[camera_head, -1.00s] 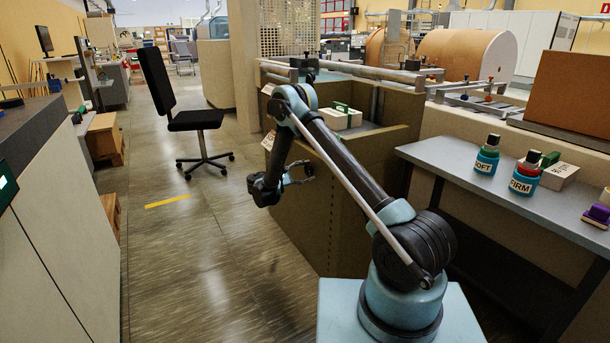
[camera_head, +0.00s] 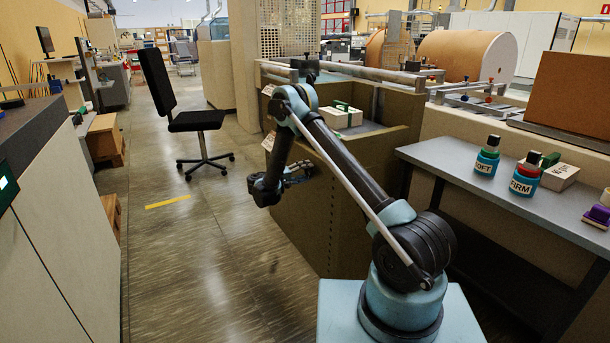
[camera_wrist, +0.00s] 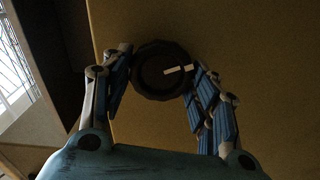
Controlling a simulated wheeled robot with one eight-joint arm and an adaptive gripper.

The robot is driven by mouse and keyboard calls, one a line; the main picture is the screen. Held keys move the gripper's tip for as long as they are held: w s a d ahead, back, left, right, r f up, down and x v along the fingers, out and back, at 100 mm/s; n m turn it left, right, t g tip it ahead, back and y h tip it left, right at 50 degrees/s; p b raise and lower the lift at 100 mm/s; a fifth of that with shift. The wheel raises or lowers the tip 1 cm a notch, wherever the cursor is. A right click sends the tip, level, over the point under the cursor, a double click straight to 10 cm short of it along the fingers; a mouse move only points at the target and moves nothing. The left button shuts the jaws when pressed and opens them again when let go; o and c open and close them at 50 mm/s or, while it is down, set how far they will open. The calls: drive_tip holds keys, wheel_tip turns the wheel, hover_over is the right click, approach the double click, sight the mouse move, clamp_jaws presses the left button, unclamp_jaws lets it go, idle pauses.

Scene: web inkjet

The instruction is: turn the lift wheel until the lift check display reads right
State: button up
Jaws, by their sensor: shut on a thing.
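The lift wheel, a dark round knob (camera_wrist: 150,82), sits on a brown panel in the wrist view. A short white mark shows on its right part. My gripper (camera_wrist: 160,62) is shut on the knob, one finger at its left side and one at its right. In the head view my gripper (camera_head: 297,174) is low beside the brown cabinet (camera_head: 325,220), and the knob is hidden there. A dark screen with a small lit patch (camera_head: 4,190) is cut off at the left edge. I cannot tell whether it is the lift check display or what it reads.
A grey table (camera_head: 545,205) at right holds bottles labelled SOFT (camera_head: 487,157) and FIRM (camera_head: 525,178), a white block and a purple-based item. A black chair (camera_head: 195,120) stands behind on the left. The floor (camera_head: 190,270) left of my arm is clear.

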drive_tip(key=shift+d+f+m, duration=0.1)
drive_tip(key=shift+f+m, duration=0.05)
drive_tip(key=shift+m, duration=0.35)
drive_tip(key=o, duration=1.1)
drive_tip(key=shift+c, duration=0.2)
drive_tip(key=shift+s+a, duration=0.25)
drive_tip(key=shift+a, duration=0.2)
drive_tip(key=v, duration=1.1)
drive_tip(key=shift+s, duration=0.1)
